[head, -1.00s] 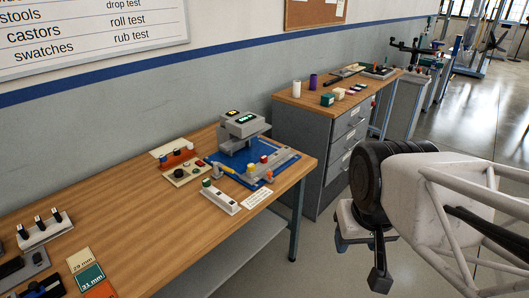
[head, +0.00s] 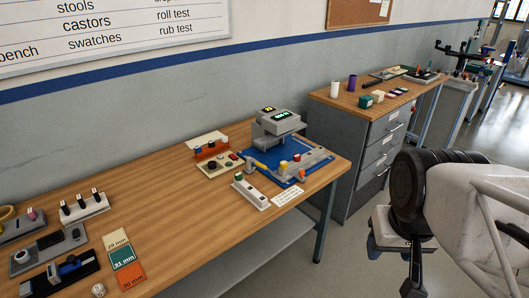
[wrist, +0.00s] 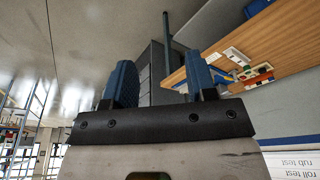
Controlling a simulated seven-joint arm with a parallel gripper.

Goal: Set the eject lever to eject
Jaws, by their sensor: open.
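A grey machine (head: 277,124) with a lit green display stands on a blue base (head: 290,165) near the right end of the wooden bench. Small yellow, red and orange parts sit on the base. A pale strip (head: 251,191) with a green knob lies in front of it. I cannot tell which part is the eject lever. My gripper (wrist: 158,68) is open and empty, with two blue fingers apart in the wrist view. It hangs off the bench's right side, well away from the machine. The bench and machine parts show at the upper right of the wrist view.
A control box (head: 217,164) with knobs stands left of the machine. A white label card (head: 287,195) lies by the bench edge. Size cards (head: 122,256) and small fixtures lie at the left. A grey drawer cabinet (head: 362,145) stands beyond the bench. The bench middle is clear.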

